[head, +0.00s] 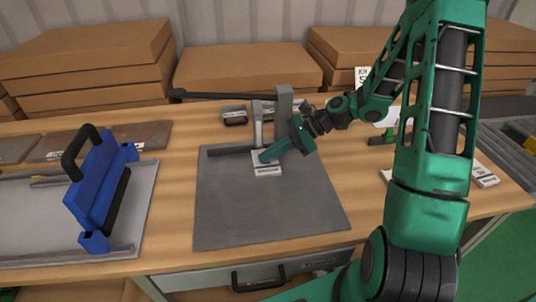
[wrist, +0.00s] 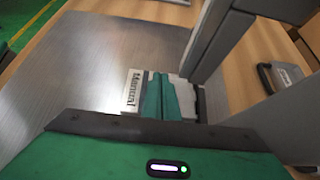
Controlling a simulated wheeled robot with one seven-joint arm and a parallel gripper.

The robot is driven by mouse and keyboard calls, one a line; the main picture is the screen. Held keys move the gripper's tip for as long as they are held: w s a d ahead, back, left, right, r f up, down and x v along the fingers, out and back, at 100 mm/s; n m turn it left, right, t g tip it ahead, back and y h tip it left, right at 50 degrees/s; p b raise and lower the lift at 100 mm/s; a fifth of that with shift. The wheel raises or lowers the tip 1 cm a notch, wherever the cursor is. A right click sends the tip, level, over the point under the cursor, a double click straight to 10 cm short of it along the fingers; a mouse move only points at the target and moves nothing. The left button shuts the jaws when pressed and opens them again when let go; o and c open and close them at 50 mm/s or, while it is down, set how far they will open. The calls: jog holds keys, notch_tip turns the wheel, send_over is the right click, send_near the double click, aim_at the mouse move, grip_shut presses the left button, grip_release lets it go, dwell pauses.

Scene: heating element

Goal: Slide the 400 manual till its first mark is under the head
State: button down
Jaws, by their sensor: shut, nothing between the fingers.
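The white manual (head: 268,170) lies on the grey metal plate (head: 230,215), at the foot of an upright light-grey post (head: 257,125), which looks like the head. In the wrist view the word "Manual" shows on the manual (wrist: 132,92). My green gripper (head: 264,157) is shut and points down onto the manual; its fingers (wrist: 160,97) cover part of it in the wrist view. They look to be touching or just above it; I cannot tell which. I cannot make out a "400" or any mark on the manual.
A thicker grey column (head: 284,105) stands close behind my gripper, with a long black bar (head: 225,97) beyond. A blue tool with a black handle (head: 97,185) stands at left. Cardboard boxes (head: 245,68) line the back. The plate's front is clear.

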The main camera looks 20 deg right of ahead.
jog(key=shift+s+d+f, duration=0.25)
jog(key=shift+d+f, duration=0.25)
jog(key=shift+d, duration=0.05)
jog(key=shift+w+d+r, duration=0.1)
jog(key=shift+d+r, duration=0.05)
jog(key=shift+r, duration=0.6)
jog(key=d, duration=0.4)
jog(key=s+d, duration=0.1)
jog(key=d, duration=0.2)
jog(key=s+d, duration=0.1)
jog(key=d, duration=0.3)
jog(key=shift+s+d+r, duration=0.1)
jog(key=shift+d+r, duration=0.1)
jog(key=shift+d, duration=0.1)
jog(key=s+d+r+m+h, duration=0.1)
jog(key=s+d+r+h, duration=0.1)
jog(key=s+d+r, duration=0.25)
jog(key=x, duration=0.6)
jog(key=w+x, duration=0.1)
jog(key=x, duration=0.2)
jog(key=shift+w+a+f, duration=0.15)
jog(key=shift+f, duration=0.15)
jog(key=shift+w+a+r, duration=0.1)
jog(key=shift+w+a, duration=0.05)
jog(key=shift+a, duration=0.35)
jog(key=shift+w+a+r, duration=0.1)
jog(key=shift+w+a, duration=0.1)
jog(key=shift+a, duration=0.35)
jog(key=shift+w+a, duration=0.25)
jog(key=shift+a, duration=0.45)
